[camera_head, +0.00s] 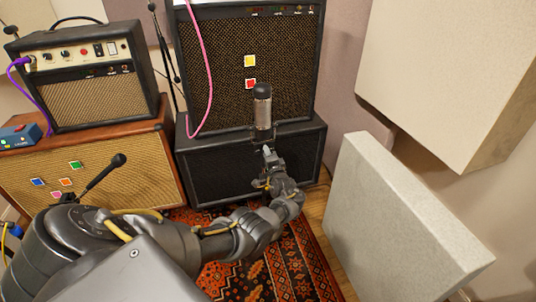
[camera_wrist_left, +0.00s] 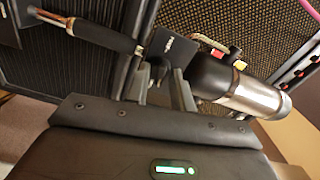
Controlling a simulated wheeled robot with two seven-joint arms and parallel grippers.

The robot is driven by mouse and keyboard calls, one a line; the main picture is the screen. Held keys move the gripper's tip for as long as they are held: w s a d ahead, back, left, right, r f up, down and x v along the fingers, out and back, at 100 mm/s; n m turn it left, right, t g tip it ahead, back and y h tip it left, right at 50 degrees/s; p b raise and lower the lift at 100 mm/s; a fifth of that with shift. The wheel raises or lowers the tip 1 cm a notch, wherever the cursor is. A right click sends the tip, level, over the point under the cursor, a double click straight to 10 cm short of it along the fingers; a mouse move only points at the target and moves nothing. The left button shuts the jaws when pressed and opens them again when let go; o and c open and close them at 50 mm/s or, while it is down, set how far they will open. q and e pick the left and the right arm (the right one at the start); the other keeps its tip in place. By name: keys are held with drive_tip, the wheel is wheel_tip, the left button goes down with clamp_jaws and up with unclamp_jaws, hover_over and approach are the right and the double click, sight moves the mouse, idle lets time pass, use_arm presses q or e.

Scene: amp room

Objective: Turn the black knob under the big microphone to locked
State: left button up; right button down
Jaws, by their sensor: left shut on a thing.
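The big microphone (camera_head: 262,108), a silver cylinder with a black top, stands upright in front of the amplifier stack in the head view. In the left wrist view the microphone (camera_wrist_left: 252,98) lies slantwise at the right, with a black mount bracket (camera_wrist_left: 168,48) beside it. My left gripper (camera_head: 268,153) reaches up just below the microphone. Its fingers (camera_wrist_left: 158,80) are shut on the small black knob (camera_wrist_left: 157,70) by the bracket. The knob is mostly hidden between the fingers, and its marking cannot be read. My right gripper is not in view.
A dark amplifier stack (camera_head: 250,70) stands close behind the microphone, with a pink cable (camera_head: 206,75) hanging down it. A grey panel (camera_head: 395,225) stands at the right. A smaller microphone (camera_head: 118,160) is at the left, near my arm.

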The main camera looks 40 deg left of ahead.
use_arm(q)
drive_tip(key=shift+s+a+m, duration=0.1)
drive_tip(key=shift+a+m, duration=0.05)
drive_tip(key=shift+m, duration=0.75)
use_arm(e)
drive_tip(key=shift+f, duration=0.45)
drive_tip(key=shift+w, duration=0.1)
use_arm(q)
drive_tip(key=o, duration=1)
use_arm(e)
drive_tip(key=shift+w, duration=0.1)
use_arm(q)
drive_tip(key=shift+p+v, duration=2.4)
drive_tip(key=shift+v, duration=3.1)
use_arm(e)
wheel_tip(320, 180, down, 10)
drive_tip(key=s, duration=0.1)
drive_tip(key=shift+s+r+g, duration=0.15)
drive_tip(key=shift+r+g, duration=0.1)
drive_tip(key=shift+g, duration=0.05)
